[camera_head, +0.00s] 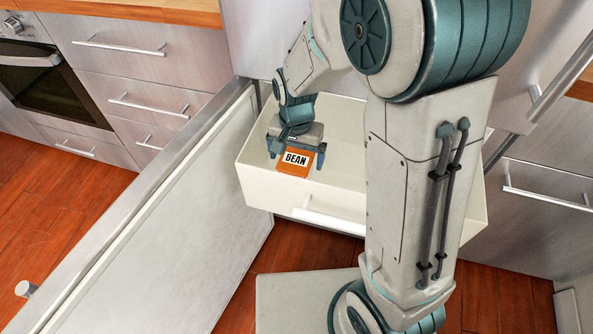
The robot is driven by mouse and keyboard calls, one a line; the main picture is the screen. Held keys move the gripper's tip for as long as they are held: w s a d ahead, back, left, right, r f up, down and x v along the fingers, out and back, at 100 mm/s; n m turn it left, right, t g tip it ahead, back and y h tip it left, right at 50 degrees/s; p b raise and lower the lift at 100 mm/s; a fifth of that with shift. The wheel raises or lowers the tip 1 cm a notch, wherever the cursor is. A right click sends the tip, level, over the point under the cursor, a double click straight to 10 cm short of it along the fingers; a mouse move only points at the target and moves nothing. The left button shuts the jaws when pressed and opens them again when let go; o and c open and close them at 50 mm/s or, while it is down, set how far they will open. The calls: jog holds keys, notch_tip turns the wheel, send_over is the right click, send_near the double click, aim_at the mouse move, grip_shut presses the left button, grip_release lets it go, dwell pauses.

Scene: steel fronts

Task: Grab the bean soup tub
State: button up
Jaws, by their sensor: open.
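The bean soup tub (295,161) shows an orange face with a white label reading "BEAN". It is in a pulled-out white drawer (265,195), toward the drawer's left end. My gripper (297,158) is at the tub, with one finger on its left and one on its right. The fingers are open, and I cannot tell whether either touches the tub. The gripper body hides the tub's upper and rear part.
An open door (160,225) stands close to the left of the drawer. The drawer's front has a white handle (330,220). Steel drawer fronts (130,75) and an oven (50,85) line the left back. My arm hides the drawer's right part.

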notch_tip(320, 180, down, 4)
jog(key=shift+s+f+b, duration=0.15)
jog(key=shift+b, duration=0.6)
jog(key=shift+c, duration=0.3)
jog(key=c, duration=1.3)
jog(key=shift+r, duration=0.2)
